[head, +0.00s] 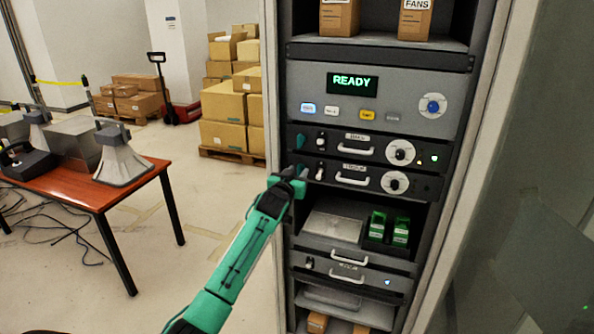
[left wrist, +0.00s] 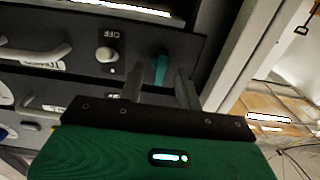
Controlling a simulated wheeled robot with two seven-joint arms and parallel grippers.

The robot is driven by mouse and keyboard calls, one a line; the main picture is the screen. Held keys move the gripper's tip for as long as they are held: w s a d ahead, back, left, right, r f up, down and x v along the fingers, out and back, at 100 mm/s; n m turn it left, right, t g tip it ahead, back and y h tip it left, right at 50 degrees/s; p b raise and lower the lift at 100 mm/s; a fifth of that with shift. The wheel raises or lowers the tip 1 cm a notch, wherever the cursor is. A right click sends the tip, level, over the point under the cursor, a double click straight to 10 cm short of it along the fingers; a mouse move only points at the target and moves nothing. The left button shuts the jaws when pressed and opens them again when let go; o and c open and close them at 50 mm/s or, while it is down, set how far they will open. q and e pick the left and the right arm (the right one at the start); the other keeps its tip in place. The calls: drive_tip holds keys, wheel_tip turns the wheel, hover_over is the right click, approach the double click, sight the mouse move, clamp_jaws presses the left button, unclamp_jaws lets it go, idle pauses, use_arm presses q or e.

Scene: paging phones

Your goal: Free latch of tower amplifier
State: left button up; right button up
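The tower amplifier (head: 345,176) is the lower of two slim dark units in the rack, with a handle and a round dial. Its label shows inverted and partly cut off in the left wrist view. Its teal latch (left wrist: 160,68) is at the panel's side end, beside a pale switch knob marked OFF; in the head view my gripper mostly covers it. My left gripper (head: 297,175) is in front of that latch. In the left wrist view its two fingers (left wrist: 158,85) are apart, with the latch just beyond and between their tips; contact cannot be told. My right gripper is out of view.
A similar unit with a teal latch (head: 301,141) is directly above. Higher up, a panel display (head: 352,84) reads READY. Below is an open bay with green modules (head: 388,228). A table (head: 95,195) with horn speakers stands left, with clear floor between.

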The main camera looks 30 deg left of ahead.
use_arm(q)
drive_tip(key=shift+w, duration=0.2)
clamp_jaws()
